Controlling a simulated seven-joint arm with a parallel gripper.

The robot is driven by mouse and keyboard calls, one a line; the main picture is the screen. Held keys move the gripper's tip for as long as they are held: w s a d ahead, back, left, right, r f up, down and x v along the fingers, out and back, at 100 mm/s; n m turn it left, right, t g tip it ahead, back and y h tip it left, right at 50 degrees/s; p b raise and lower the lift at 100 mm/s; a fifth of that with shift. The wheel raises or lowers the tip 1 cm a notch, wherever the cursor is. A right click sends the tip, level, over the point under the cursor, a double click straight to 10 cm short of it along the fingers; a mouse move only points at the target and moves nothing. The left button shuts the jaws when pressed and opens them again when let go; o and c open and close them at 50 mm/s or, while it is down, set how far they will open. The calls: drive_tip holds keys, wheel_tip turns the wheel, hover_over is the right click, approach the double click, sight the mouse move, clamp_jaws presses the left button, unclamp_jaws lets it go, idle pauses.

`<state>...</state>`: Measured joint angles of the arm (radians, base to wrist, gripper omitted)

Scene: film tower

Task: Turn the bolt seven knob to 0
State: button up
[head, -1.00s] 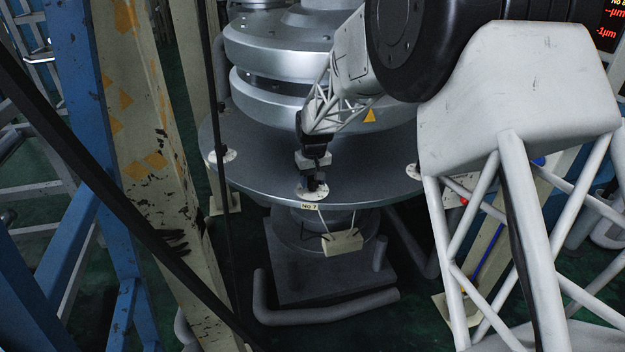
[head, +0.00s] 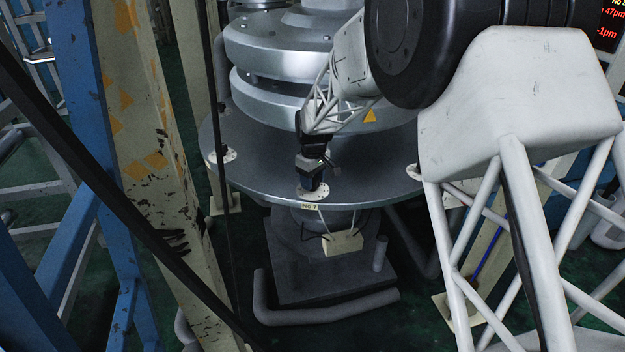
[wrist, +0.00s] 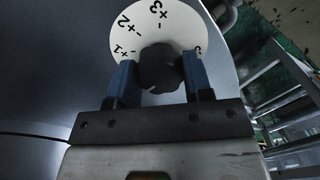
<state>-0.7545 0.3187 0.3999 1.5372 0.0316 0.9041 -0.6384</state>
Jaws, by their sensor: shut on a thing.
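The bolt seven knob (wrist: 160,70) is a dark round knob on a white dial (wrist: 178,22) marked +1, +2 and +3. A further mark at the dial's right edge is partly covered. In the head view the white dial (head: 313,193) sits at the front rim of the grey flange, just above the "No 7" label (head: 310,206). My gripper (wrist: 160,80) has its two blue fingers on either side of the knob, shut on it. It also shows in the head view (head: 311,183), pointing down at the dial. The knob's pointer and the 0 mark cannot be made out.
The round grey flange (head: 265,183) carries other white dials at its left (head: 222,156) and right. A small box with wires (head: 343,243) hangs below the label. A beige column (head: 150,150) and blue frame stand at left. A display (head: 609,22) at top right shows red µm readings.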

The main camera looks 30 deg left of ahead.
drive_tip(key=shift+r, duration=0.1)
drive_tip(key=o, duration=0.9)
drive_tip(key=shift+w+r, duration=0.15)
drive_tip(key=shift+r, duration=3.7)
